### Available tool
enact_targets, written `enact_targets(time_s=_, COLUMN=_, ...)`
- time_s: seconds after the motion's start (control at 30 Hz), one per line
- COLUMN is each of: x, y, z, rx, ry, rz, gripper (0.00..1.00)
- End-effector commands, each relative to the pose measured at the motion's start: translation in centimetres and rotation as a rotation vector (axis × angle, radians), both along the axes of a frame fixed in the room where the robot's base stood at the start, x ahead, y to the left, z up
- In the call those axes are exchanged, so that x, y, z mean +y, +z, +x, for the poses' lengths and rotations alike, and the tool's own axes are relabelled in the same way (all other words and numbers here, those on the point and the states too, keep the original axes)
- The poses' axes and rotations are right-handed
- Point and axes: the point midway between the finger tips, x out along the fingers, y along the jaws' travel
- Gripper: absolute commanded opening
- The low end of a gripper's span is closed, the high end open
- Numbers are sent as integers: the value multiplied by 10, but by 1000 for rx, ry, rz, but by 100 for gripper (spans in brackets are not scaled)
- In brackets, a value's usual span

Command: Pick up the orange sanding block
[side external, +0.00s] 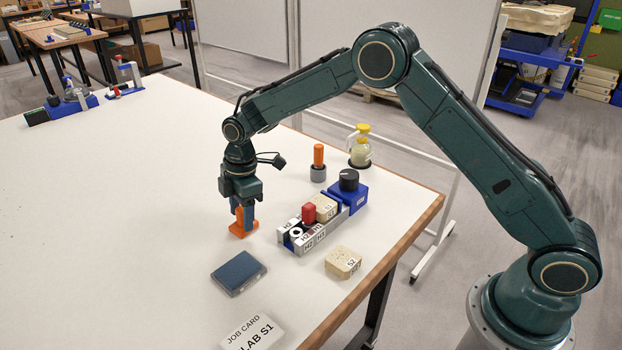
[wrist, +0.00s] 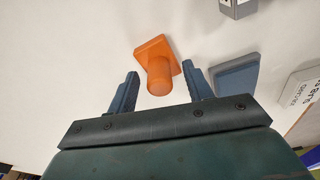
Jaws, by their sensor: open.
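The orange sanding block (wrist: 156,51) stands on the white table, a flat base with an upright round handle (wrist: 160,76). In the wrist view it lies between and just beyond the two fingertips of my open gripper (wrist: 165,78). In the side view my gripper (side external: 242,212) points straight down at the block, whose orange base (side external: 239,231) shows below the fingers. The fingers partly hide the handle there. I cannot tell whether either finger touches it.
A dark blue-grey pad (side external: 238,272) lies close in front. A grey labelled holder (side external: 304,238) with a red piece stands to the right, beside a blue unit with a black knob (side external: 348,192). A pale block (side external: 343,262) and a job card (side external: 248,332) lie nearer.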

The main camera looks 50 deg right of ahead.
Motion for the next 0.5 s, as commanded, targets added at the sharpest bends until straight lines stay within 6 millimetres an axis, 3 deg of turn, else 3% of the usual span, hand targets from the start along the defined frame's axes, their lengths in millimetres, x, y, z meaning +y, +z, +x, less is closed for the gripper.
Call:
enact_targets(time_s=0.4, x=0, y=0, z=0, rx=0, ry=0, rz=0, gripper=51)
enact_targets(time_s=0.5, x=0, y=0, z=0, rx=0, ry=0, rz=0, gripper=31)
